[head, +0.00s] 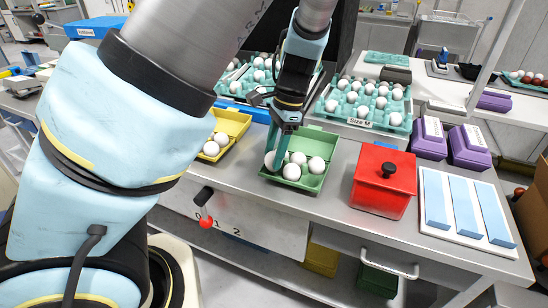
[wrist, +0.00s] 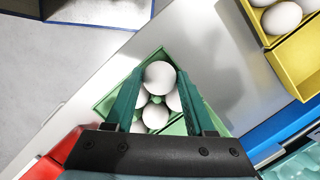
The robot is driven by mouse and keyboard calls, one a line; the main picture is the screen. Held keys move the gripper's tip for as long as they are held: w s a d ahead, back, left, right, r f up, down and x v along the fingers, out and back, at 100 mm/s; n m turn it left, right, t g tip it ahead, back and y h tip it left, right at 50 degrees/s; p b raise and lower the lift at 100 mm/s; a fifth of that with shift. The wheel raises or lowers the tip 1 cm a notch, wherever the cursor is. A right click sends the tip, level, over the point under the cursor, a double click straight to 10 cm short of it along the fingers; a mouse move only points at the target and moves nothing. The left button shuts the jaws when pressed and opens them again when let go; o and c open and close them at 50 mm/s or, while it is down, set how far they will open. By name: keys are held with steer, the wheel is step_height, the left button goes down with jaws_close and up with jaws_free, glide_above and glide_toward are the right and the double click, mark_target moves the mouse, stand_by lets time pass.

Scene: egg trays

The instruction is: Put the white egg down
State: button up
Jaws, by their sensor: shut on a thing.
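My gripper (head: 278,160) points down over the near left part of a small open green carton (head: 301,185). It is shut on a white egg (wrist: 159,75), which sits between the two fingertips in the wrist view. In the head view this egg (head: 270,161) is partly hidden by a finger. It is at or just above the carton; I cannot tell whether it touches the bottom. Several other white eggs (head: 316,165) lie in the same carton, close beside the held one. In the wrist view they are partly covered by the held egg and the fingers.
A yellow carton (head: 239,122) with white eggs stands to the left, a red lidded box (head: 384,181) to the right. Egg trays, one labelled Size M (head: 359,123), stand behind. Purple cartons (head: 468,148) and a white board with blue strips (head: 465,205) lie farther right.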

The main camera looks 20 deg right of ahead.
steer(key=shift+x, duration=0.8)
steer(key=shift+d, duration=0.15)
steer(key=shift+f+p, duration=0.3)
steer(key=shift+p, duration=0.05)
